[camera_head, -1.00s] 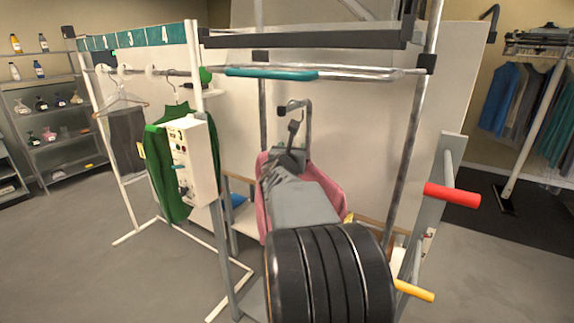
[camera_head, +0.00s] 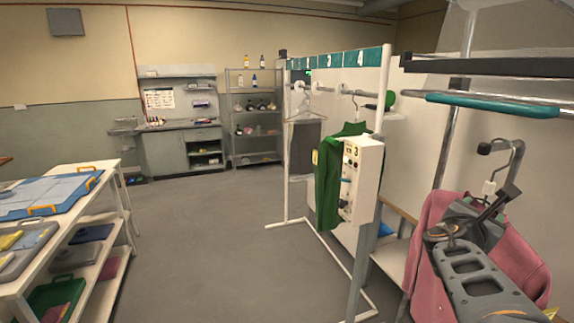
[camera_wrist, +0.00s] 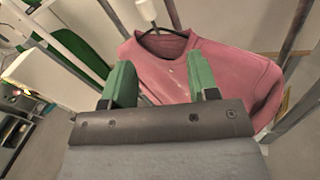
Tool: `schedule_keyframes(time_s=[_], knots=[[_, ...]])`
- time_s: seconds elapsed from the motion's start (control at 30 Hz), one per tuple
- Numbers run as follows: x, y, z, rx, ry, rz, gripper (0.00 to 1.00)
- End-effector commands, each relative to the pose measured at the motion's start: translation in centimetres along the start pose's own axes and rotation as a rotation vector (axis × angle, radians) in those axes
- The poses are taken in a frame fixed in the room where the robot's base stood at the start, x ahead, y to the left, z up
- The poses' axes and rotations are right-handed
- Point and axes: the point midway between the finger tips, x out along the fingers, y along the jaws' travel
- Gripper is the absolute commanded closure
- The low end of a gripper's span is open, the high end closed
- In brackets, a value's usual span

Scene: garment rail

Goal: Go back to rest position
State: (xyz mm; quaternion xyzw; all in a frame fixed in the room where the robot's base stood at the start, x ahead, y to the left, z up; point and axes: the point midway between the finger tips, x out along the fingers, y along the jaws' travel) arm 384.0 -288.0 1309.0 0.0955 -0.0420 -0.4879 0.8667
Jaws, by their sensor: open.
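My gripper (camera_wrist: 157,82) shows in the wrist view as two green fingers set well apart, open, with nothing between them. A pink garment (camera_wrist: 175,62) on a dark hanger hangs just beyond the fingers. In the head view the pink garment (camera_head: 424,240) is at the right, partly hidden behind my arm and gripper (camera_head: 505,190). From this angle I cannot tell whether the fingers touch it. A hook-ended metal bracket stands just above the garment.
A white rail frame (camera_head: 387,90) with numbered teal plates carries a green garment (camera_head: 327,190) and a dark grey one (camera_head: 303,148). A white control box (camera_head: 362,180) is beside them. A table with trays (camera_head: 110,180) stands at the left. The grey floor between is clear.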

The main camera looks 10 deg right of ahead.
Motion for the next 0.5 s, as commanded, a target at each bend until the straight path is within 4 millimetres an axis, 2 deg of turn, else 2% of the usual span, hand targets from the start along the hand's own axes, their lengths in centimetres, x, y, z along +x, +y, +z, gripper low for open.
schedule_keyframes(time_s=[0.13, 0.23, 0.37, 0.5], knots=[[-0.8, -3.2, -3.0, 0.422, 0.085, -0.183, 0.46], [-2.7, -4.6, -6.0, 0.767, 0.154, -0.341, 0.46], [-6.5, -4.8, -10.5, 1.172, 0.257, -0.566, 0.46], [-11.8, -3.5, -15.1, 1.524, 0.387, -0.839, 0.46]])
